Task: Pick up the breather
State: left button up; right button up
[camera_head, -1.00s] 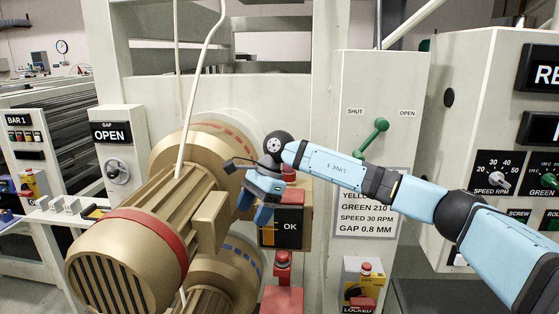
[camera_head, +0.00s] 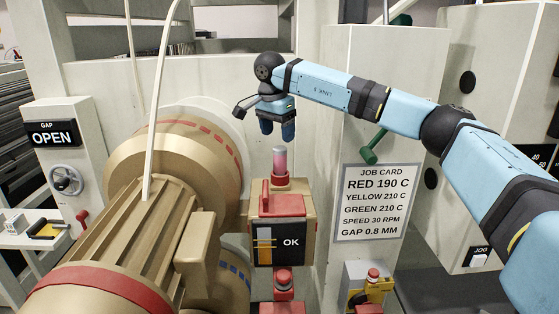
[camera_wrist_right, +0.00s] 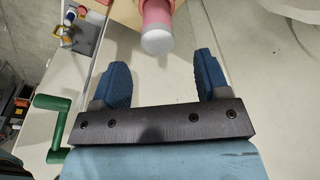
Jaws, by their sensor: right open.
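The breather (camera_head: 280,162), as I take it, is a small upright cylinder, pinkish red with a pale cap. It stands on top of the gearbox-like box with the OK panel (camera_head: 278,243). In the right wrist view the breather (camera_wrist_right: 157,28) shows at the top, cap towards the camera, beyond the fingertips. My right gripper (camera_head: 277,132) points down just above the breather's cap. In the right wrist view my right gripper (camera_wrist_right: 162,64) is open, with nothing between its blue fingers. My left gripper is not in view.
A large tan motor (camera_head: 120,235) with red bands stands left of the box. A pale post with a job card (camera_head: 371,203) and a green lever (camera_head: 373,148) stands to the right. A pale cable (camera_head: 155,100) hangs at the left. A red-buttoned box (camera_head: 373,275) sits lower right.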

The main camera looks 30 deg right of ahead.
aim_at(281, 158)
jog(key=f, duration=0.2)
jog(key=shift+w+d+f, duration=0.25)
jog(key=shift+w+f, duration=0.1)
jog(key=shift+f, duration=0.25)
jog(key=shift+s+f+p, duration=0.1)
jog(key=shift+f+p, duration=0.1)
jog(key=shift+p, duration=0.15)
jog(key=f, duration=0.1)
jog(key=f+p, duration=0.1)
jog(key=f, duration=0.2)
jog(key=shift+s+d+f+p, duration=0.15)
jog(key=shift+s+d+p, duration=0.15)
jog(key=shift+p, duration=0.05)
jog(key=shift+f, duration=0.2)
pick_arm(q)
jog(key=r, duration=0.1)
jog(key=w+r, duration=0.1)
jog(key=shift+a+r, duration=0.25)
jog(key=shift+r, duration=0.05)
pick_arm(e)
jog(key=c, duration=0.3)
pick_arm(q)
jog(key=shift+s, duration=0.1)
pick_arm(e)
jog(key=c, duration=0.7)
